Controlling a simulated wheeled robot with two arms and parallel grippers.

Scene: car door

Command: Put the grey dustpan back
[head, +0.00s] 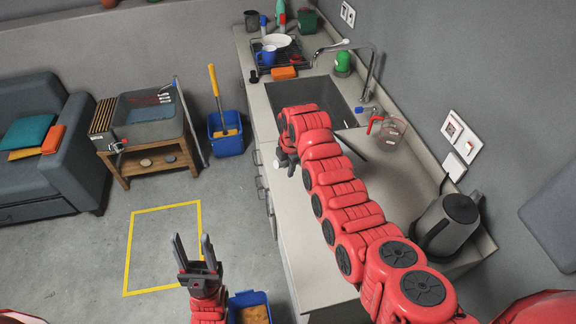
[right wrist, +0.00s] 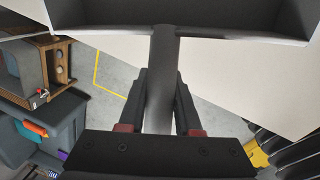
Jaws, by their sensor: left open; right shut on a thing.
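The grey dustpan (right wrist: 164,50) is in the right wrist view, its wide dark pan across the top and its handle running down between the fingers. My right gripper (right wrist: 160,88) is shut on the handle. In the head view my right arm reaches over the counter, and its hand (head: 284,160) is at the counter's left edge by the sink. The fingers and most of the dustpan are hidden there. My left gripper (head: 193,243) is open and empty above the floor.
The counter (head: 290,215) holds a kettle (head: 447,223), a measuring jug (head: 389,130) and a dish rack (head: 280,58). A blue bucket (head: 226,144) and a wooden stand (head: 150,168) are on the floor. The yellow-outlined floor area (head: 162,250) is clear.

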